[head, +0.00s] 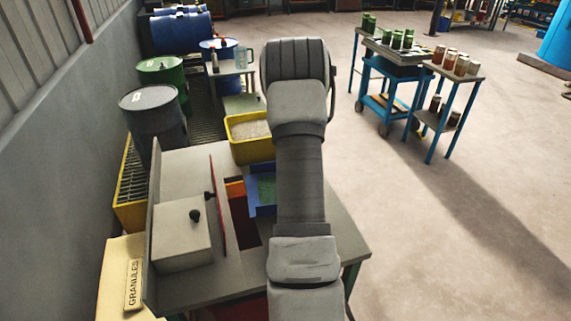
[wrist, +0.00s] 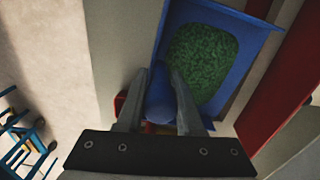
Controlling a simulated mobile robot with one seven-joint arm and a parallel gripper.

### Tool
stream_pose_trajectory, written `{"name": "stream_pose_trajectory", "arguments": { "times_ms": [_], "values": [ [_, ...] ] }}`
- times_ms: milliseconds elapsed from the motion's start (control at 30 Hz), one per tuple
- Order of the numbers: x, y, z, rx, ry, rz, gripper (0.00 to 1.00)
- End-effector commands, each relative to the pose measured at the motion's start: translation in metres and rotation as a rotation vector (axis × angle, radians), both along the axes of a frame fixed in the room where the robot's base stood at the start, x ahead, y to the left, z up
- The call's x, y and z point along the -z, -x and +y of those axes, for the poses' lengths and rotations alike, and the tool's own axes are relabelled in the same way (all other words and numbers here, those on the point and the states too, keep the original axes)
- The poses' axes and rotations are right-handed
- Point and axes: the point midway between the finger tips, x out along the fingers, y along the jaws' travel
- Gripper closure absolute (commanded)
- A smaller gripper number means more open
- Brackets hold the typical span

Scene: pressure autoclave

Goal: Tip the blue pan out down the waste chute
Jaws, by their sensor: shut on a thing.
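The blue pan (head: 263,208) is partly hidden behind my arm in the head view, over the grey table. In the wrist view the blue pan (wrist: 262,38) holds a heap of green granules (wrist: 203,62). My gripper (wrist: 158,100) is shut on the pan's blue handle, with one finger on each side. My gripper is hidden by my arm in the head view. An upright red panel (head: 218,205) stands left of the pan, and a dark red part (head: 243,225) shows between them. I cannot tell for sure which part is the waste chute.
A grey box with a black knob (head: 181,248) sits left of the red panel. A cream box labelled GRANULES (head: 134,284) is at lower left. A yellow bin (head: 249,150) of pale granules stands behind the pan.

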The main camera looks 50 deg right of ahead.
Motion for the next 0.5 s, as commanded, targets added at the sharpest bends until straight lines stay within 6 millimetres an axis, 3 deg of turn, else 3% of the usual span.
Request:
{"name": "stream_pose_trajectory", "arguments": {
  "times_ms": [500],
  "values": [
    [-0.012,-0.006,0.009,-0.004,0.079,0.057,1.00]
  ]
}}
